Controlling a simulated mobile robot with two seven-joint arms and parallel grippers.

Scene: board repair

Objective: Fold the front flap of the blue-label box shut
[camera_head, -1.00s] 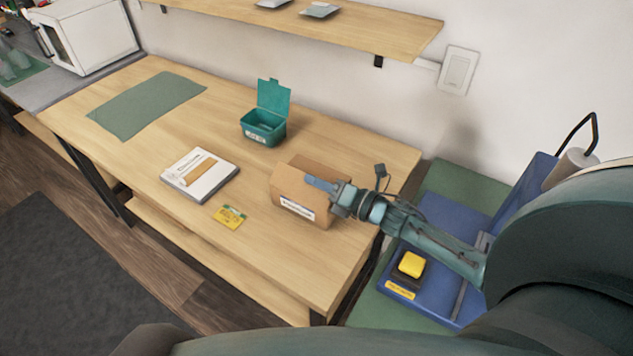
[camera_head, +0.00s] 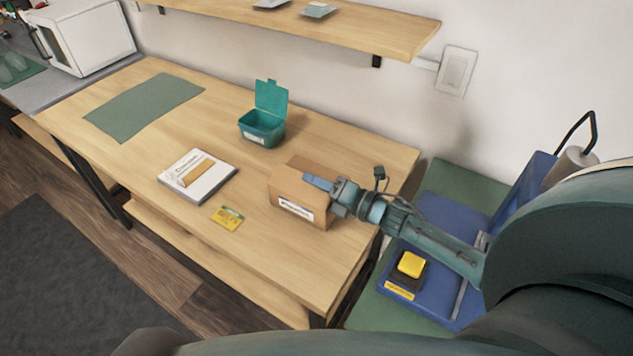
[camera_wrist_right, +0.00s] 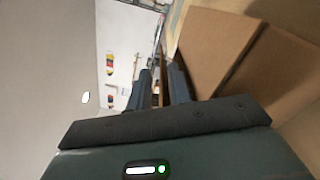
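The brown cardboard box (camera_head: 290,188) stands near the right end of the wooden table, with a white, dark-lettered label (camera_head: 296,208) on its front. Its top looks mostly covered, but I cannot make out the front flap's exact angle. My right gripper (camera_head: 319,183) lies low over the box's top, its fingers pointing left. The right wrist view shows the two fingers (camera_wrist_right: 161,82) with a narrow gap, and brown cardboard (camera_wrist_right: 215,45) close to their right. I cannot tell whether they touch it. My left gripper is not in view.
An open teal box (camera_head: 262,126) stands behind and left of the cardboard box. A white booklet (camera_head: 212,181) and a yellow-green card (camera_head: 227,218) lie to the left. A blue tray (camera_head: 445,285) with a yellow block (camera_head: 411,264) is at right. The table's front middle is clear.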

